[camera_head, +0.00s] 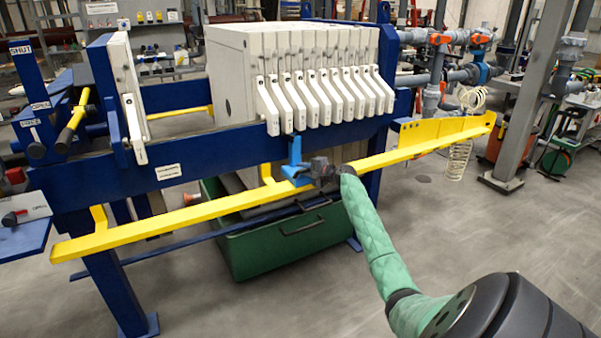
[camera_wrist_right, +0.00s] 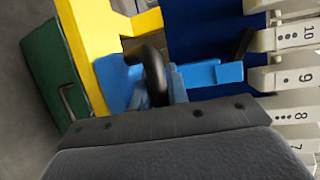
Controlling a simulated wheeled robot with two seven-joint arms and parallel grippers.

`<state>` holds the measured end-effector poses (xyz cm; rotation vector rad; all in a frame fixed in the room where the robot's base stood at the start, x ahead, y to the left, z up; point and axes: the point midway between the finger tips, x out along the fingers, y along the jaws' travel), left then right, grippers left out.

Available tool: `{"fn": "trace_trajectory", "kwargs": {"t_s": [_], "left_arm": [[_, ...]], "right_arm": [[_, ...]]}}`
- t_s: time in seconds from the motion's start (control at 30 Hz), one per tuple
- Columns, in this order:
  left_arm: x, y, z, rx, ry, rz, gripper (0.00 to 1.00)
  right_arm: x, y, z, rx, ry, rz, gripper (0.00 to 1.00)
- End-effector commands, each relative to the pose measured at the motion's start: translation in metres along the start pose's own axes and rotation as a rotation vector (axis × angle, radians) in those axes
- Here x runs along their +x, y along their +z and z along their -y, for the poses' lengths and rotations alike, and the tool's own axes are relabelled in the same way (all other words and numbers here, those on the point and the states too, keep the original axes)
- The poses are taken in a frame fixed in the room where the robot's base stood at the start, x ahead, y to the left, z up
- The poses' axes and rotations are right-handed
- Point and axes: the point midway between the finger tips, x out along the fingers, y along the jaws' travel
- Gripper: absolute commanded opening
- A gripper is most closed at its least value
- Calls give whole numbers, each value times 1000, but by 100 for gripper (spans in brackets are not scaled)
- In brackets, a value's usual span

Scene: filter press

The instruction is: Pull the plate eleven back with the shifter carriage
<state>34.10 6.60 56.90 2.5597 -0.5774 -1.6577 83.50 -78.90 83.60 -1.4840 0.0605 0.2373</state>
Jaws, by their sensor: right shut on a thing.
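The blue shifter carriage (camera_head: 296,170) sits on the yellow rail (camera_head: 215,210), below the left part of the plate pack. My right gripper (camera_head: 320,172) is at the carriage, shut on its black handle (camera_wrist_right: 154,75). In the right wrist view the carriage's blue arm (camera_wrist_right: 215,74) points toward the plate handles. Those handles read 10 (camera_wrist_right: 300,36), 9 (camera_wrist_right: 295,77), 8 and 7. A further white handle (camera_wrist_right: 258,5) shows at the top edge, its number out of view. I cannot read an eleven on any plate in the head view (camera_head: 267,105). My left gripper is not in view.
White plates (camera_head: 128,95) stand apart at the left end of the blue press beam (camera_head: 215,150), with a gap before the pack. A green bin (camera_head: 250,250) stands under the press. The yellow rail is clear left of the carriage. A yellow raised guard (camera_head: 425,132) stands toward its right end.

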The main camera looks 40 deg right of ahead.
Motion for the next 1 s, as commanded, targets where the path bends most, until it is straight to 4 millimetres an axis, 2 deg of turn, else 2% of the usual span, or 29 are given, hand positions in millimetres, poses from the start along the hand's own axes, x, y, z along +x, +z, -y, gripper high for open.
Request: {"fn": "trace_trajectory", "kwargs": {"t_s": [0.27,0.3,0.33,0.67,0.87,1.0], "left_arm": [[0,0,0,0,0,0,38],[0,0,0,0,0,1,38],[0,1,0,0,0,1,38],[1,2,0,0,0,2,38],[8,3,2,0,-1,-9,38],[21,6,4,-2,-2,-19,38]], "right_arm": [[0,-1,-1,0,2,-1,0],[0,-1,-1,0,2,-1,24],[0,0,-1,0,2,-1,25],[-2,0,-1,0,1,-1,25],[-23,-1,-2,-2,1,-1,25],[-43,-1,-2,-1,1,-1,25]]}}
